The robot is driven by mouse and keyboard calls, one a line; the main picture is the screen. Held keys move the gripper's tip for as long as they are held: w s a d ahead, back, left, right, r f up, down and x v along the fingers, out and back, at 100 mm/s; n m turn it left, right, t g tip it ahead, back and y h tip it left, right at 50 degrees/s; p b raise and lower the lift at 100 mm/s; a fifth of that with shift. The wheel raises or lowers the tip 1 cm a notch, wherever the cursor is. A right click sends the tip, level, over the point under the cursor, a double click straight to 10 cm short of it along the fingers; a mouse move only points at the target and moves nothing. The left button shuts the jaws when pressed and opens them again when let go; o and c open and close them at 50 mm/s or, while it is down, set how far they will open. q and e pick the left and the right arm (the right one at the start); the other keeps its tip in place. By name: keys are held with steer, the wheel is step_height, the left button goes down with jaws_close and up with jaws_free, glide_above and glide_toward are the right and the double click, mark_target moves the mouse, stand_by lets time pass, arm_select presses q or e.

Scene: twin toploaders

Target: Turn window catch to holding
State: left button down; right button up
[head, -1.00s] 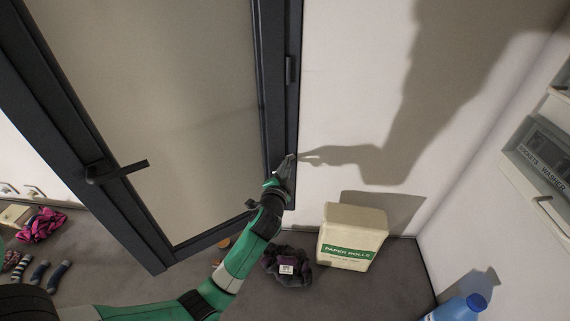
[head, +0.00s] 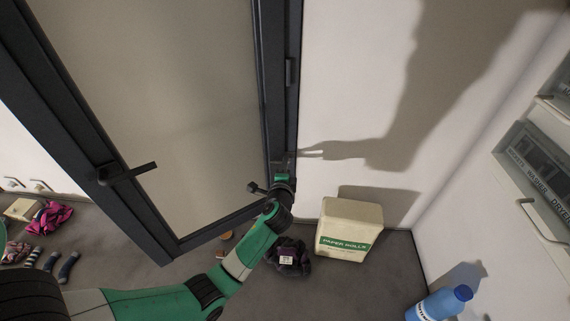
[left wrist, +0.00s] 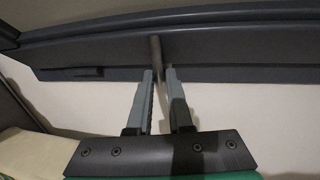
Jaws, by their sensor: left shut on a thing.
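The dark-framed window (head: 180,110) fills the left and middle of the head view, with a lever handle (head: 127,172) on its left stile. My left gripper (head: 284,158) is at the window's right upright, low down, beside the white wall. In the left wrist view its two fingers (left wrist: 159,73) are close together on a slim brownish peg, the window catch (left wrist: 156,48), which stands out from the dark frame (left wrist: 215,45). The gripper is shut on this catch. The catch's lower end is between the fingers. In the head view the gripper hides the catch. My right gripper is in neither view.
A paper rolls box (head: 350,230) and a dark cloth bundle (head: 289,257) are on the floor below. A blue bottle (head: 440,303) is at the lower right, near the washers (head: 540,170). Socks and a pink cloth (head: 50,217) are at left.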

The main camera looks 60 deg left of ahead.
arm_select(q)
steer(key=shift+f, duration=0.3)
steer(key=c, duration=1.1)
jaws_free()
steer(key=shift+o, duration=1)
steer(key=shift+r, duration=0.15)
steer(key=shift+d+r, duration=0.1)
